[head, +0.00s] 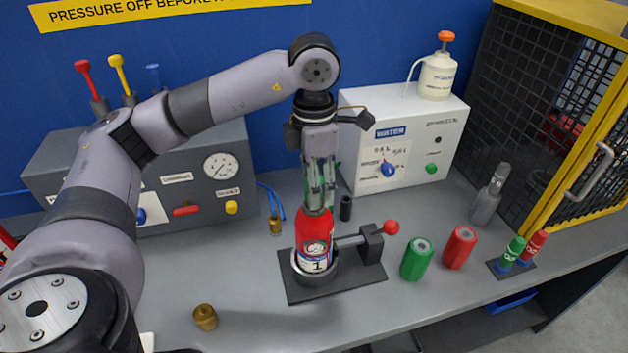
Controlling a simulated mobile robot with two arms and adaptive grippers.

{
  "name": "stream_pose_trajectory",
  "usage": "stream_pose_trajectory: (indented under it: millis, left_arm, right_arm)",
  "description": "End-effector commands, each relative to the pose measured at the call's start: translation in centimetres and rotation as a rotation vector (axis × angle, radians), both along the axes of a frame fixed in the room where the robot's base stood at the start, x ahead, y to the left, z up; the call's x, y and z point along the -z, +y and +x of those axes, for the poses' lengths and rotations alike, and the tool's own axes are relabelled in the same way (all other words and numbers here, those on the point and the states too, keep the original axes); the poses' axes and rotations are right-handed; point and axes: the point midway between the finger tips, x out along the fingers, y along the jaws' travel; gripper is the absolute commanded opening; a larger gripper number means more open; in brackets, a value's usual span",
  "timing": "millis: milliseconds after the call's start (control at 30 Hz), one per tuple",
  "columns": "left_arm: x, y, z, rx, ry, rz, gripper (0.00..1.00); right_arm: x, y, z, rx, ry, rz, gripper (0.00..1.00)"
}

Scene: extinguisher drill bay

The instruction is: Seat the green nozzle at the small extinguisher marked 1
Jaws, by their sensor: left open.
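The small red extinguisher (315,228) with a white label marked 1 stands upright in a round cup on a dark clamp base (345,283). My left gripper (318,205) points down at its top, with its fingers open around or just above the neck; the exact gap is hard to see. Greenish parts show between the fingers, and I cannot tell what they are. A small tapered green piece with a white mark (513,250), which looks like a nozzle, stands in a dark holder at the right, apart from the gripper. My right gripper is not in view.
A green cylinder (417,260) and a red cylinder (460,247) stand right of the clamp. A red nozzle-like piece (536,243) is beside the green one. A brass fitting (205,317) lies front left. The WATER box (405,145) and yellow-framed cage (575,110) bound the bench.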

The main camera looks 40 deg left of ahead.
Motion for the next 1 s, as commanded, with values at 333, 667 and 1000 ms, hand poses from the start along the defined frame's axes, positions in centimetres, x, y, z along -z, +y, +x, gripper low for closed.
stream_pose_trajectory:
  millis: [333,667,1000]
  left_arm:
    - [-0.6,0.0,0.1,0.0,-0.002,-0.001,0.52]
    - [-6.9,0.0,0.1,0.0,-0.006,0.0,0.52]
    - [-11.0,0.0,0.1,0.0,-0.003,0.001,0.52]
  right_arm:
    - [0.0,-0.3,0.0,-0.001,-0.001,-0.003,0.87]
    - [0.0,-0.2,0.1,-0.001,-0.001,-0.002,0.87]
    - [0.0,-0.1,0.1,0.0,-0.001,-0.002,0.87]
